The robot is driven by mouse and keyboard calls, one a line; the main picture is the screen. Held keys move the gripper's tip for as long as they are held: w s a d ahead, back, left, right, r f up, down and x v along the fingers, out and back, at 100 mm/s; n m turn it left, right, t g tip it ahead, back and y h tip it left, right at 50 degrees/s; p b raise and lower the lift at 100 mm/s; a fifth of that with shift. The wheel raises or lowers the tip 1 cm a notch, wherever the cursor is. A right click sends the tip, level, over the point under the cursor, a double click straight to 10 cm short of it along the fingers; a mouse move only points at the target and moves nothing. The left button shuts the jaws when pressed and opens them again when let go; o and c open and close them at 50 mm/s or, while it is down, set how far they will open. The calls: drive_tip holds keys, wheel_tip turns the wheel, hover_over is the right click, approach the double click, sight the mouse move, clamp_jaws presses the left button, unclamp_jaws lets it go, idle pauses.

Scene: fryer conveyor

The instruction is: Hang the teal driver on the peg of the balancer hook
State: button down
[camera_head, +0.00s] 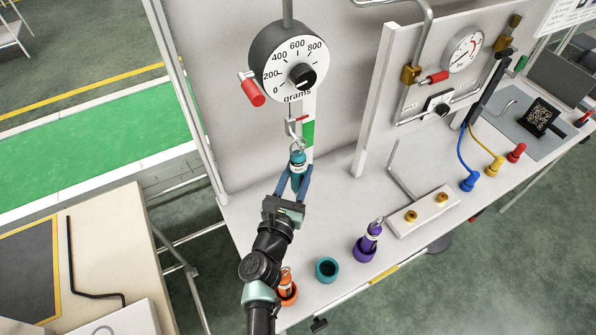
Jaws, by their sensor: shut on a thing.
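My gripper (293,194) is shut on the teal driver (298,170) and holds it upright above the bench, below the dial. The balancer hook (292,128) hangs under the round grams dial (295,62). The top of the teal driver is close to the hook's lower end in the picture. I cannot tell whether the driver's ring is around the peg or only in front of it.
An empty teal cup (326,269) stands on the bench (340,205). A purple driver (369,238) and an orange driver (286,281) stand in cups nearby. A white block (424,211) with brass fittings and a gauge panel (378,110) are to the right.

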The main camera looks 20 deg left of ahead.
drive_tip(key=shift+c, duration=2)
unclamp_jaws()
drive_tip(key=shift+r, duration=0.1)
drive_tip(key=shift+f, duration=0.2)
drive_tip(key=s+d+b, duration=0.1)
drive_tip(key=s, duration=1.2)
drive_tip(key=shift+d+r, duration=0.15)
drive_tip(key=shift+d, duration=0.15)
